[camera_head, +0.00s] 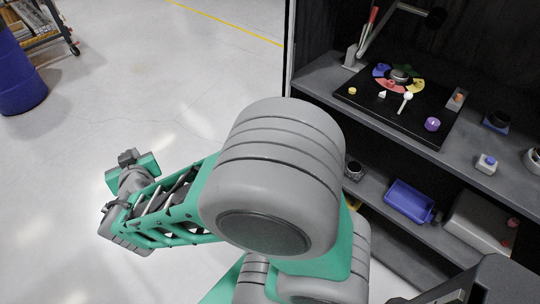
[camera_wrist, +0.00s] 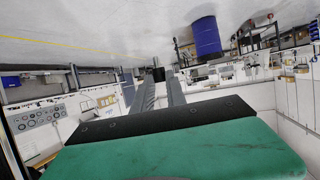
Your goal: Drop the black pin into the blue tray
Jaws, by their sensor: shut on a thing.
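My gripper (camera_wrist: 158,82) shows in the wrist view with its two long grey fingers closed on a small black piece, which I take to be the black pin (camera_wrist: 158,74), at the fingertips. In the head view my gripper (camera_head: 128,156) is far to the left, out over open floor and well away from the shelves. The pin is too small to make out there. The blue tray (camera_head: 409,201) sits on the lower shelf at the right of the head view and looks empty.
A black board (camera_head: 370,103) with coloured pieces lies on the upper shelf, above the tray. A white-grey box (camera_head: 476,225) stands right of the tray. My arm covers the middle of the head view. A blue barrel (camera_head: 20,75) stands far left; the floor between is clear.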

